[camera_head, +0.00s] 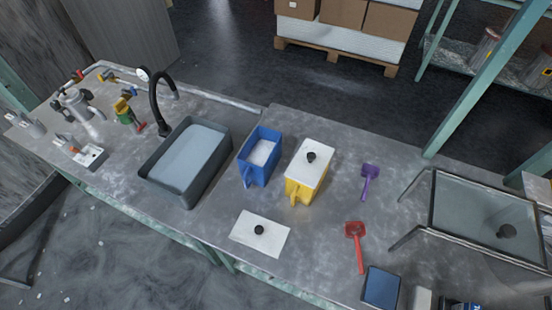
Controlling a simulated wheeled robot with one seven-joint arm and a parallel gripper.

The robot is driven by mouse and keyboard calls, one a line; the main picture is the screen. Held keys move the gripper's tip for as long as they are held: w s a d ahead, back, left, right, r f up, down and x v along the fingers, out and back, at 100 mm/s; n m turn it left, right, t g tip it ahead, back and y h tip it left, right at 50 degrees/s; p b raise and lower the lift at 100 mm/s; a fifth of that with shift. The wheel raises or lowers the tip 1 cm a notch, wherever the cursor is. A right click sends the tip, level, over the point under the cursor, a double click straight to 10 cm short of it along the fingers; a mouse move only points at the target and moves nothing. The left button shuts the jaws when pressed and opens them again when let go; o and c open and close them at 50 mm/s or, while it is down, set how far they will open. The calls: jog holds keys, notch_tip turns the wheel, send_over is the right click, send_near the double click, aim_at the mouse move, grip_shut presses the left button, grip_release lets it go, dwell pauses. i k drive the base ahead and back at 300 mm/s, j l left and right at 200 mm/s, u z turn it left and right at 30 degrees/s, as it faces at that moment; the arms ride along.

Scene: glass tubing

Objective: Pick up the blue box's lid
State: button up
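The blue box (260,157) stands open on the counter, right of the sink basin, with white material showing inside. A white lid (273,240) with a black knob (259,230) lies flat on the counter in front of the blue box, near the counter's front edge. The yellow box (305,185) stands to the right of the blue box. A similar white lid (313,159) with a black knob covers it. My gripper is not in view.
A grey basin (187,160) with a black faucet is at left. A purple scoop (369,181) and a red scoop (356,244) lie at right, near a glass-panelled frame (487,215). A dark blue item (381,287) lies at the front. Counter (325,235) between lid and red scoop is clear.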

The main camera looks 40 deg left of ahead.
aim_at(266, 236)
jog(key=u, duration=1.15)
